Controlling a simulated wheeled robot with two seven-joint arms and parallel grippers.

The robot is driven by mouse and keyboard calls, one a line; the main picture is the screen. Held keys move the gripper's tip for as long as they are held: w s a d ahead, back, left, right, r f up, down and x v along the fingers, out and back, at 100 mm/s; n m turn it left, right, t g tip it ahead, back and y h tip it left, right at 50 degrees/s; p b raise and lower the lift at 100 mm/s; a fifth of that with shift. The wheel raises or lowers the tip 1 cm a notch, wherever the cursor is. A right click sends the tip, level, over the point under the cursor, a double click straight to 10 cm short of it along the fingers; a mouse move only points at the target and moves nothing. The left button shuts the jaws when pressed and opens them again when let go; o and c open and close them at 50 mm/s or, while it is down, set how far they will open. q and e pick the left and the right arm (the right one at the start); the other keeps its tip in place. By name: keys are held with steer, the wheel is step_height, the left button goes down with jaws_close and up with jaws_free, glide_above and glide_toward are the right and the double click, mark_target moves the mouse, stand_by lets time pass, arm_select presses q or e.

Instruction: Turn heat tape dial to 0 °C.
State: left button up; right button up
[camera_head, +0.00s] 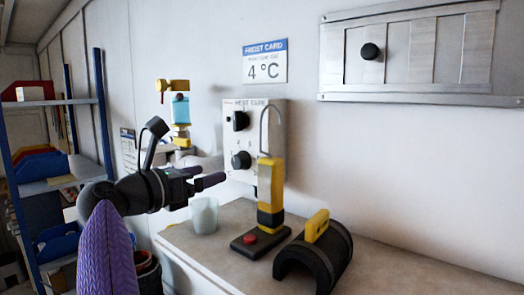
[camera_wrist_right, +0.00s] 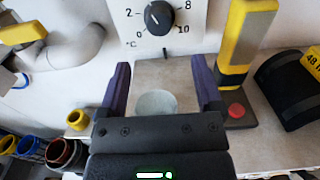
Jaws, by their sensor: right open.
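The heat tape box (camera_head: 264,160) is a pale panel on the wall. Its round black dial (camera_head: 241,160) sits low on the face, below a black switch (camera_head: 239,121). In the right wrist view the dial (camera_wrist_right: 159,18) has 0, 2, 8 and 10 readable around it; its white mark points up and slightly left, away from 0. The top of the scale is cut off. My right gripper (camera_head: 212,175) is open and empty, in front of and slightly below the dial, apart from it. Its two fingers (camera_wrist_right: 160,63) show below the dial. My left gripper is not in view.
A white cup (camera_head: 204,215) stands on the counter (camera_head: 205,257) below the gripper. A yellow and black device (camera_head: 270,195) with a red button and a black arched piece (camera_head: 322,258) stand to the right. A frost card (camera_head: 265,63) reads 4 °C. Shelves (camera_head: 60,185) are left.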

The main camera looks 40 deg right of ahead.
mark_target(235, 163)
steer(key=d+p, duration=0.1)
steer(key=d, duration=0.1)
steer(key=d+p, duration=0.1)
steer(key=d, duration=0.2)
steer(key=d+p, duration=0.1)
steer(key=d, duration=0.2)
steer(key=shift+w+r+p, duration=0.25)
steer(key=shift+w+p, duration=0.1)
steer(key=shift+p, duration=0.05)
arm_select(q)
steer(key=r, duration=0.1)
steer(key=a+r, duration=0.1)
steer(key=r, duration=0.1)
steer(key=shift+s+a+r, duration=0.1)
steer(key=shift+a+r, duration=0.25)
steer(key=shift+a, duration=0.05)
arm_select(e)
steer(key=shift+d, duration=0.1)
steer(key=shift+c, duration=1.3)
jaws_close()
